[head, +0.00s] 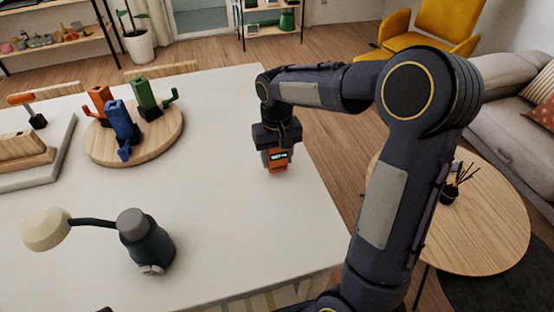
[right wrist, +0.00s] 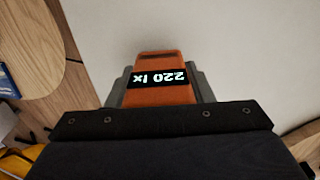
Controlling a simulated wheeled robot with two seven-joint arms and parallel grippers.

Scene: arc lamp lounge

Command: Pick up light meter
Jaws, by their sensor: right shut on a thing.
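The light meter is a small orange block (head: 277,167) with a dark display, near the right edge of the white table (head: 215,215). My right gripper (head: 277,153) points down over it and is shut on it, with the fingers on both sides of its body. In the right wrist view the meter (right wrist: 158,95) sits between the grey fingers and its display reads "220 lx". I cannot tell whether its underside touches the table. My left gripper is not in view.
A dark lamp with a cream head (head: 47,230) stands at the table's front left. A round wooden board (head: 170,140) bears orange, blue and green figures. A grey tray (head: 62,150) lies far left. A round side table (head: 490,230) is right. The table's middle is clear.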

